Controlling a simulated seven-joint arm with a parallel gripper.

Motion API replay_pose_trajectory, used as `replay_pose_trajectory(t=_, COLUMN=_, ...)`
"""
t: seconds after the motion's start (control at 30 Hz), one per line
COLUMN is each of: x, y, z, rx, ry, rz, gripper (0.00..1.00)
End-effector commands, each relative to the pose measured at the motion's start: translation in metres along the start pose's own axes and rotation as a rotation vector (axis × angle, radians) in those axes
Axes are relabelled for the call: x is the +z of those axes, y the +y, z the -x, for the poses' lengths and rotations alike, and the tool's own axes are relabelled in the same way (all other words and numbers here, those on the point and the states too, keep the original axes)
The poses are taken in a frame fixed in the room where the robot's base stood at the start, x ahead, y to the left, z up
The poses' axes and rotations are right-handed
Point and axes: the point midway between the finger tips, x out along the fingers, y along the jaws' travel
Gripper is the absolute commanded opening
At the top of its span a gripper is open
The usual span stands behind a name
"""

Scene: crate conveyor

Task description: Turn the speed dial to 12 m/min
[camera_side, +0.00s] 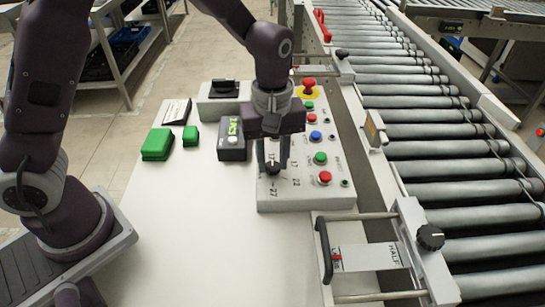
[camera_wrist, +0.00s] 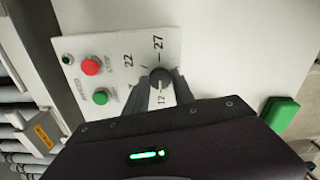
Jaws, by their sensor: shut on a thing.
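The speed dial (camera_wrist: 160,76) is a dark round knob on the light control panel (camera_wrist: 100,47), with the numbers 12, 22 and 27 around it in the wrist view. I cannot tell which number its pointer faces. In the side view the dial (camera_side: 272,168) is near the lower left of the panel (camera_side: 300,203), partly hidden by my fingers. My gripper (camera_side: 271,160) points straight down over it and is shut on the knob. In the wrist view my gripper's dark fingers (camera_wrist: 158,92) reach up to the knob, one on each side.
Red, green and blue buttons (camera_side: 315,135) and a red emergency stop (camera_side: 309,83) line the panel's right side. A small box with a green display (camera_side: 232,140) stands close left. Green blocks (camera_side: 157,144) lie farther left. The roller conveyor (camera_side: 430,130) runs at right.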

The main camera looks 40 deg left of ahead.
Motion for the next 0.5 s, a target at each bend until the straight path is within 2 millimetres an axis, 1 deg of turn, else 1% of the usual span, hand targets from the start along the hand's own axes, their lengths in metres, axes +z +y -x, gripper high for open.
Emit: replay_pose_trajectory(t=0.5, x=-0.0004, y=0.0010, z=0.0009, rx=0.004, ry=0.001, rz=0.034, gripper=0.00)
